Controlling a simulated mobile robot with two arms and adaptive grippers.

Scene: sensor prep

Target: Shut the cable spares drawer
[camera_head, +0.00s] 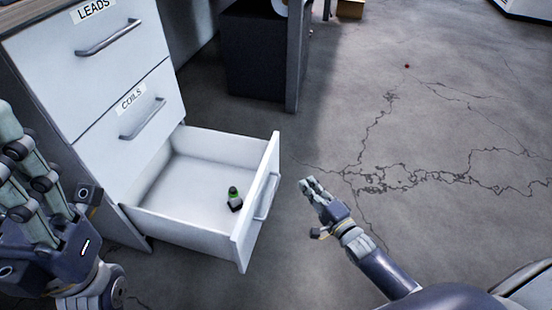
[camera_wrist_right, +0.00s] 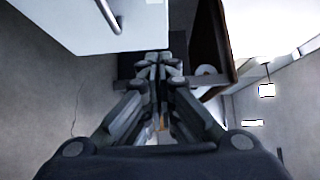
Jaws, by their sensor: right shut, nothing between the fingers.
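The bottom drawer (camera_head: 165,209) of a white cabinet is pulled far out. Its front panel (camera_head: 246,234) faces right and bears a bar handle (camera_head: 266,197); any label on it is hidden from the head view. A small green and black object (camera_head: 234,198) is inside it. My right gripper (camera_head: 308,186) is shut and empty, a short way right of the drawer front and apart from it. A white panel with a handle (camera_wrist_right: 108,14) shows at the top left of the right wrist view. My left gripper (camera_head: 22,150) is left of the drawer, partly cut off; its opening is unclear.
Above are two closed drawers, labelled LEADS (camera_head: 115,58) and COILS (camera_head: 133,109). A dark box (camera_head: 252,60) and a desk leg (camera_head: 297,70) stand behind. The cracked grey floor (camera_head: 430,140) to the right is clear.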

